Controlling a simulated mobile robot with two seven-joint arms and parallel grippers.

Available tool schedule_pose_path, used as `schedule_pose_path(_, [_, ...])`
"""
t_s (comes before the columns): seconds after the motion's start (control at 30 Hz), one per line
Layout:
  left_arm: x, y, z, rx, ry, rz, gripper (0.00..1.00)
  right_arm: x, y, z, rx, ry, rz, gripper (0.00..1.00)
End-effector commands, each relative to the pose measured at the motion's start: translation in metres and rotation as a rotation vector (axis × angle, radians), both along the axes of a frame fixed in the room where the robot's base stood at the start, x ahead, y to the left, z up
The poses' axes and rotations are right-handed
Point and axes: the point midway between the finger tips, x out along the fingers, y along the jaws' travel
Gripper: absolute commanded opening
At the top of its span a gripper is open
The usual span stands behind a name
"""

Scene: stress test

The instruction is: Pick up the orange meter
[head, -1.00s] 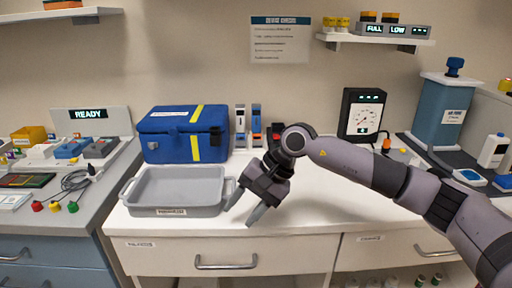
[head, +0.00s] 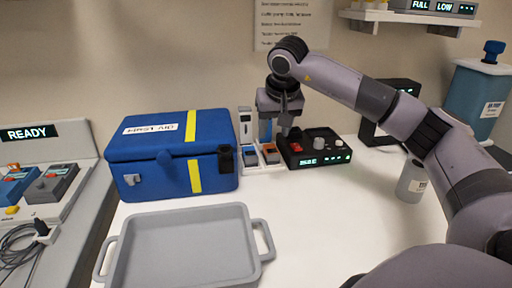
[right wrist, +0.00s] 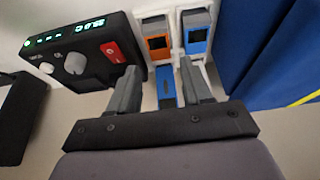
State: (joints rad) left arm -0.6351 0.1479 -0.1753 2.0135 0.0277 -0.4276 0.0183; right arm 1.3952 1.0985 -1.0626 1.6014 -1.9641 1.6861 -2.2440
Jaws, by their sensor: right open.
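The orange meter (head: 270,153) sits in the front of a white rack in the head view, left of a black box. In the right wrist view the orange meter (right wrist: 158,43) stands upright, orange with a grey top and dark screen, just beyond the fingertips. My right gripper (head: 288,130) hangs over the back of the rack, pointing down. It is open and empty in the right wrist view (right wrist: 160,68), with a blue item (right wrist: 166,88) showing between its fingers. My left gripper is out of view.
The black box (head: 316,150) with knobs and a red switch stands close right of the rack. A blue case (head: 160,165) stands close left. A grey tray (head: 185,225) lies in front. The white bench right of the tray is mostly clear.

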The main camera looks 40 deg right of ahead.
Motion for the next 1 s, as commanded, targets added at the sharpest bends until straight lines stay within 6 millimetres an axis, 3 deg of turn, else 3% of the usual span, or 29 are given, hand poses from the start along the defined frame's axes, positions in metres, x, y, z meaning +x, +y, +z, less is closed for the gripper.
schedule_pose_path(0.17, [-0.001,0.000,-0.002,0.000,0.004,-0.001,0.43,0.003,-0.004,-0.011,-0.006,0.002,-0.003,0.49])
schedule_pose_path(0.6, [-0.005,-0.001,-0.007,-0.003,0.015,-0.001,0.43,0.016,-0.012,-0.066,-0.005,0.002,-0.003,0.49])
schedule_pose_path(0.87, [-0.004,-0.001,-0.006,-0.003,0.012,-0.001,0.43,0.017,-0.012,-0.068,-0.005,-0.001,-0.001,0.49])
schedule_pose_path(0.9, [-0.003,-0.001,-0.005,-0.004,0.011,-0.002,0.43,0.017,-0.012,-0.068,-0.006,0.000,-0.001,0.42])
schedule_pose_path(1.0, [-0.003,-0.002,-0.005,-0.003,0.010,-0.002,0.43,0.017,-0.012,-0.068,-0.005,0.001,-0.001,0.10])
